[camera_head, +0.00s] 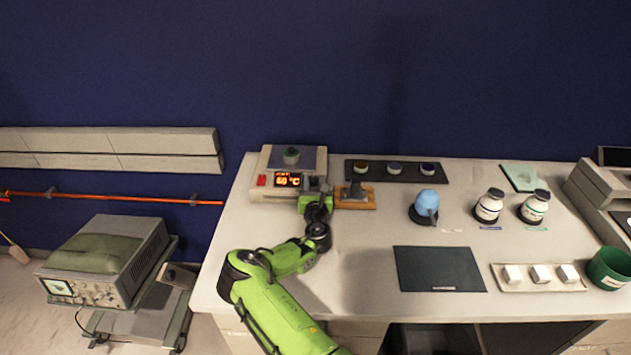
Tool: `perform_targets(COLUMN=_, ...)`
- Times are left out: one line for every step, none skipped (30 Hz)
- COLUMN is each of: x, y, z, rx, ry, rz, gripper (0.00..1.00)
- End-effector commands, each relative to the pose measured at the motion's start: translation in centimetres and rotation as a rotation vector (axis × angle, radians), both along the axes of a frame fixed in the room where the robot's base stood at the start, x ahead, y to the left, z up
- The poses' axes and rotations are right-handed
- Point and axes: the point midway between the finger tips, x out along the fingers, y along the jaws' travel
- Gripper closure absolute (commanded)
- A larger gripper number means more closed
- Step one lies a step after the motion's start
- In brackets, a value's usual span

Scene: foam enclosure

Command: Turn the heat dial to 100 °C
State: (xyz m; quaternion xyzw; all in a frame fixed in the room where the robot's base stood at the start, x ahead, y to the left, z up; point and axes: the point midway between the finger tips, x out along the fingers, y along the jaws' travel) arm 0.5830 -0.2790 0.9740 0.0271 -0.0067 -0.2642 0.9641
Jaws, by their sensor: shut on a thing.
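The hotplate (256,189) stands at the back left of the bench, with a dark top plate and a small vessel (291,156) on it. Its red display (288,180) reads about 60 °C. A red switch (262,180) is to the left of the display. The heat dial (315,184) is on the front face, right of the display, and is partly hidden by my gripper. My gripper (314,193) is at the dial and shut on it. My green arm reaches up to it from the lower middle. The dial's pointer cannot be made out.
A wooden stand (355,203) with a grey piece is close to the right of my gripper. A black tray (395,180) with several small jars lies behind it. A blue round item (427,202), two white bottles (489,205) and a dark mat (439,269) are farther right.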

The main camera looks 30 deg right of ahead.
Motion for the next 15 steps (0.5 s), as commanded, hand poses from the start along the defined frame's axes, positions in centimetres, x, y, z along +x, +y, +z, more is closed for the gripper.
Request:
perform_targets(x=0.16, y=0.29, z=0.07, rx=0.003, ry=0.0, rz=-0.024, gripper=0.95)
perform_targets(x=0.18, y=0.3, z=0.06, rx=0.003, ry=-0.001, rz=-0.042, gripper=0.95)
perform_targets(x=0.2, y=0.31, z=0.03, rx=0.002, ry=0.0, rz=-0.064, gripper=0.95)
perform_targets(x=0.22, y=0.33, z=0.01, rx=0.003, ry=-0.001, rz=-0.079, gripper=0.95)
perform_targets(x=0.22, y=0.35, z=0.0, rx=0.003, ry=-0.001, rz=-0.093, gripper=0.95)
perform_targets(x=0.24, y=0.36, z=-0.01, rx=0.003, ry=-0.001, rz=-0.11, gripper=0.95)
perform_targets(x=0.25, y=0.39, z=0.0, rx=0.001, ry=-0.001, rz=-0.121, gripper=0.95)
perform_targets(x=0.26, y=0.37, z=-0.01, rx=0.002, ry=-0.001, rz=-0.132, gripper=0.95)
perform_targets(x=0.28, y=0.39, z=-0.02, rx=0.001, ry=0.0, rz=-0.143, gripper=0.95)
perform_targets(x=0.28, y=0.38, z=-0.03, rx=0.001, ry=-0.001, rz=-0.151, gripper=0.95)
perform_targets(x=0.29, y=0.4, z=-0.04, rx=0.001, ry=-0.001, rz=-0.158, gripper=0.95)
perform_targets(x=0.28, y=0.38, z=-0.05, rx=0.002, ry=-0.001, rz=-0.166, gripper=0.95)
perform_targets(x=0.29, y=0.4, z=-0.05, rx=0.002, ry=0.0, rz=-0.17, gripper=0.95)
perform_targets(x=0.3, y=0.41, z=-0.06, rx=0.002, ry=0.0, rz=-0.174, gripper=0.95)
perform_targets(x=0.3, y=0.4, z=-0.07, rx=0.001, ry=-0.001, rz=-0.178, gripper=0.95)
